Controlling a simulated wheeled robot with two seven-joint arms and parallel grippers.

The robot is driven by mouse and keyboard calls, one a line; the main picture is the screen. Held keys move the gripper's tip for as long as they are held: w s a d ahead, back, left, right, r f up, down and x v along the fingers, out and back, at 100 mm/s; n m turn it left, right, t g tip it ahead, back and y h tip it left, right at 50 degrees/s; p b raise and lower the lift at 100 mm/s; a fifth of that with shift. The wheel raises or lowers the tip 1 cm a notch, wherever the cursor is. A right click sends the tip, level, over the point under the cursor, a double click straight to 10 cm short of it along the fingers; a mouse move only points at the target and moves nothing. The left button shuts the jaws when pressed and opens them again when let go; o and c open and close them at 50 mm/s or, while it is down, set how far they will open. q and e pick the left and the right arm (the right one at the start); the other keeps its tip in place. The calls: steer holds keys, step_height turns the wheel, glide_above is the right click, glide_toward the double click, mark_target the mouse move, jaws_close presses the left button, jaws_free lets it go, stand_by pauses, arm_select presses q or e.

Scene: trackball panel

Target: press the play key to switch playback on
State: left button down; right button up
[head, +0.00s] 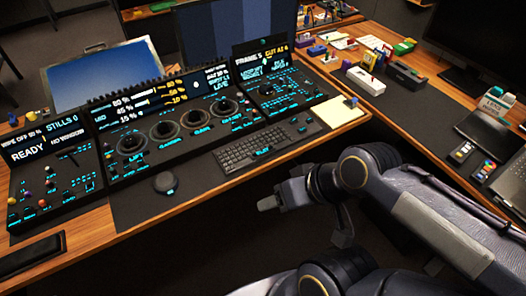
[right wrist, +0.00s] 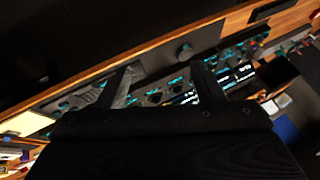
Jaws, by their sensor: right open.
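The trackball panel (head: 160,160) stands on the wooden desk, with several round trackball rings and cyan-lit keys. Its right section (head: 285,92) has more lit keys under a small screen. The key labels are too small to read surely, so I cannot tell which is the play key. My right gripper (head: 305,220) is open and empty, in front of the desk's front edge and apart from the panel. In the right wrist view the two spread fingers of the right gripper (right wrist: 160,85) show with the panel (right wrist: 150,97) beyond them. My left gripper is not in view.
A keyboard (head: 252,146) and a round black puck (head: 165,182) lie before the panel. A yellowish pad (head: 337,112) lies to the right. The left section (head: 50,175) shows READY. A side desk (head: 415,125) holds small boxes and devices.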

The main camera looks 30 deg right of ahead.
jaws_close()
stand_by(1.3)
